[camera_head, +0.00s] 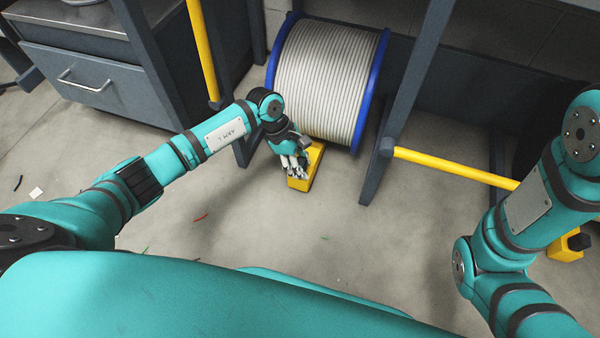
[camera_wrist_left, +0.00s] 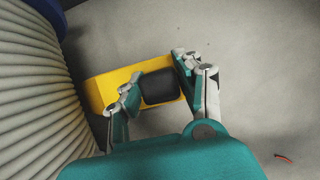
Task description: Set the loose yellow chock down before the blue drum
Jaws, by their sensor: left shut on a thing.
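The blue drum (camera_head: 375,85) has blue flanges and is wound with pale grey cable; it stands in the frame at the top middle. Its cable fills the left of the left wrist view (camera_wrist_left: 35,95). The yellow chock (camera_head: 305,178) is just in front of the drum, at floor level or nearly so; I cannot tell if it touches floor or drum. My left gripper (camera_head: 294,165) is shut on the chock's black grip (camera_wrist_left: 160,87), one finger on each side, and the yellow body shows around it (camera_wrist_left: 105,85). My right gripper is out of view.
Another yellow chock (camera_head: 565,247) with a black part sits on the floor at far right, partly behind my right arm. Dark frame posts (camera_head: 408,90) and yellow bars (camera_head: 455,168) flank the drum. A grey drawer cabinet (camera_head: 85,80) stands left. Floor in front is clear except small scraps.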

